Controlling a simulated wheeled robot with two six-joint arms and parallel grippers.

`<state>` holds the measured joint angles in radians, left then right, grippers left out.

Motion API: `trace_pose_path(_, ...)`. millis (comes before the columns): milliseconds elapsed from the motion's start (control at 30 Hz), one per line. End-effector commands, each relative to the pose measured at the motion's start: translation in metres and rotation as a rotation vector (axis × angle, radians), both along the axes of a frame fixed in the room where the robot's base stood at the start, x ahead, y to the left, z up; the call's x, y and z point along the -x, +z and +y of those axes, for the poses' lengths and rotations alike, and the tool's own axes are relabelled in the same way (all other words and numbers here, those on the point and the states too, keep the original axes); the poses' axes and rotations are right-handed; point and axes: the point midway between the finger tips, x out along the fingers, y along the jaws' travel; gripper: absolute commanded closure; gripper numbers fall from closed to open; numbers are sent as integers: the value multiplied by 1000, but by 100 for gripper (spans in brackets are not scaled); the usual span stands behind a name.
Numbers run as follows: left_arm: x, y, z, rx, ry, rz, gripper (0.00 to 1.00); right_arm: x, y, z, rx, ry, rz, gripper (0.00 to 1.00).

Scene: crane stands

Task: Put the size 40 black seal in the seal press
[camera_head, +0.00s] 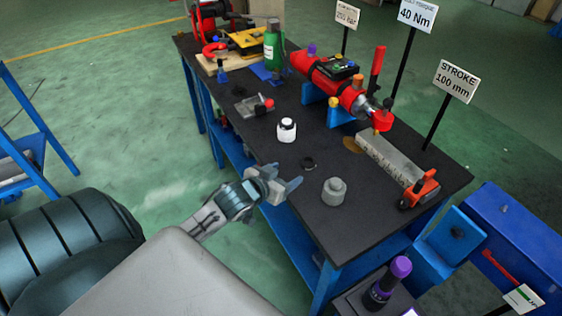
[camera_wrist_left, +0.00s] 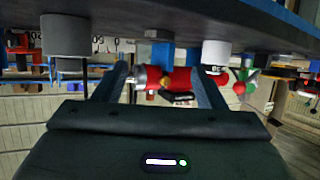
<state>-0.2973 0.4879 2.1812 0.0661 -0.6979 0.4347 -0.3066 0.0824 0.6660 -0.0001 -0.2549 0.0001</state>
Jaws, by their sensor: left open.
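A small black ring (camera_head: 308,163), which looks like a seal, lies on the black bench top; I cannot read its size. A grey stepped cylinder (camera_head: 334,191) stands nearer the front; it also shows in the left wrist view (camera_wrist_left: 66,36). I cannot tell for sure which is the seal press. My left gripper (camera_head: 287,186) is open and empty by the bench's left edge, left of the ring and cylinder. Its fingers also show in the left wrist view (camera_wrist_left: 160,88). My right gripper is not in view.
A white jar (camera_head: 287,130) stands behind the ring. A red hydraulic cylinder (camera_head: 330,76) on blue supports and a grey ruler block (camera_head: 391,160) line the right side. A green bottle (camera_head: 273,45) stands at the back. The bench top (camera_head: 270,152) is bare around the ring.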

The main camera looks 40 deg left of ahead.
Motion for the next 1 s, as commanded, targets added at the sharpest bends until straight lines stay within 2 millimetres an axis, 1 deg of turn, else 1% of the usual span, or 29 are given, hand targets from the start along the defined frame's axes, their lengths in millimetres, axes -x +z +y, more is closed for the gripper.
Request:
trace_pose_path(33, 5, 2, 0, -1, -2, 0, 35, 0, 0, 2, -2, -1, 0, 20)
trace_pose_path(100, 9, 4, 0, -1, -1, 1, 31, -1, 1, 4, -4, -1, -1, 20)
trace_pose_path(133, 10, 6, 0, 0, -1, 1, 31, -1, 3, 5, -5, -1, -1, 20)
trace_pose_path(167, 9, 8, 0, 2, 0, 1, 31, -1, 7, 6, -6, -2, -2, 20)
trace_pose_path(300, 0, 12, 2, 6, 4, 2, 31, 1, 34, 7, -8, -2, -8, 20)
trace_pose_path(400, -6, 9, 2, 5, 3, 1, 31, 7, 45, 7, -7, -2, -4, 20)
trace_pose_path(467, -9, 5, 2, 4, 3, 0, 31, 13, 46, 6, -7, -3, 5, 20)
trace_pose_path(600, -27, -6, 2, 5, 3, -2, 31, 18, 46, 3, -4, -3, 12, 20)
trace_pose_path(700, -43, -12, 2, 6, 2, -2, 31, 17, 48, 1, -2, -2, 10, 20)
trace_pose_path(800, -54, -17, 2, 3, 2, -2, 31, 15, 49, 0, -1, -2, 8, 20)
trace_pose_path(1000, -66, -23, 1, 4, 2, -1, 31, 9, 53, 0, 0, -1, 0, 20)
